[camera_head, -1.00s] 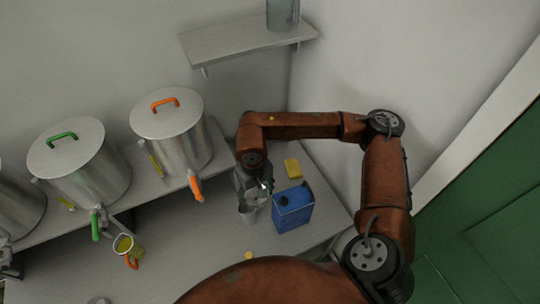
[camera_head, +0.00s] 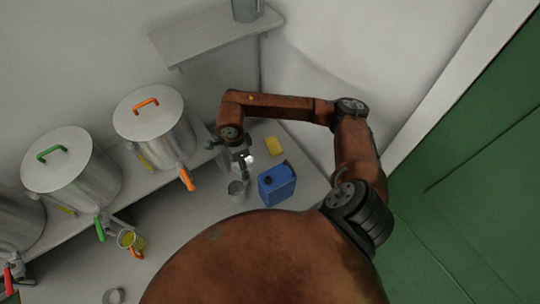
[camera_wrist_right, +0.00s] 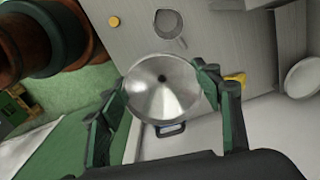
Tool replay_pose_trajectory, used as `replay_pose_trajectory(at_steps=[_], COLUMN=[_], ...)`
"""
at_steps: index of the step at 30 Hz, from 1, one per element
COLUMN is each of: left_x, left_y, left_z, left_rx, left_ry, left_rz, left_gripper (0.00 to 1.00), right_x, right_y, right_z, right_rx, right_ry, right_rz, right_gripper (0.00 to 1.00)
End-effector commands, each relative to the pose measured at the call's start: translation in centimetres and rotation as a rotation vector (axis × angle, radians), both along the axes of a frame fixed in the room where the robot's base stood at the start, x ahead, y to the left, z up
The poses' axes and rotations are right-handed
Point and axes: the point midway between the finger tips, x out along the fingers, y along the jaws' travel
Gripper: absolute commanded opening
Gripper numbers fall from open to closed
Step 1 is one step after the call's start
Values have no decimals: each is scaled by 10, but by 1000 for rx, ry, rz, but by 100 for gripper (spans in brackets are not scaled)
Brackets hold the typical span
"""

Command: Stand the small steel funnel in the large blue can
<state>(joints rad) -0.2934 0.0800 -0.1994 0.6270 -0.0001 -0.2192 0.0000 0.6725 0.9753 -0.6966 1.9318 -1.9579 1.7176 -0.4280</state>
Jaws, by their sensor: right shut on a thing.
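My right gripper (camera_wrist_right: 163,88) is shut on the steel funnel (camera_wrist_right: 160,92); I look into its wide, shiny mouth with the dark hole in the middle. In the head view the right gripper (camera_head: 242,161) hangs above the table, up and left of the large blue can (camera_head: 277,184), apart from it in the picture. The funnel is too small there to make out clearly. The can stands upright on the table with a dark cap and handle on top. My left gripper is out of view.
A grey metal jug (camera_head: 237,190) stands left of the can, and a yellow block (camera_head: 274,145) lies behind it. Lidded steel drums (camera_head: 154,115) with taps stand along the left. A wall shelf (camera_head: 212,36) is above.

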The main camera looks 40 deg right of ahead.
Motion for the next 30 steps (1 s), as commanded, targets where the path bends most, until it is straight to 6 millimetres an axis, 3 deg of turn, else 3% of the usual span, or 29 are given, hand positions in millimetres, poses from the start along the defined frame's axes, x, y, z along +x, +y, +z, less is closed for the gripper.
replay_pose_trajectory(at_steps=[1,11,21,27,30], left_x=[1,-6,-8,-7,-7], left_y=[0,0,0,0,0], left_z=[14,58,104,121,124], left_rx=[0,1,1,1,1], left_ry=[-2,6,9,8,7], left_rz=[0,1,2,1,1], left_gripper=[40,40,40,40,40], right_x=[-2,-13,-35,-48,-52], right_y=[-3,-28,-65,-83,-88], right_z=[6,8,6,3,1], right_rx=[1,-2,-7,-8,-7], right_ry=[4,5,5,4,4], right_rz=[-119,-951,-1818,-2186,-2287], right_gripper=[39,39,39,39,39])
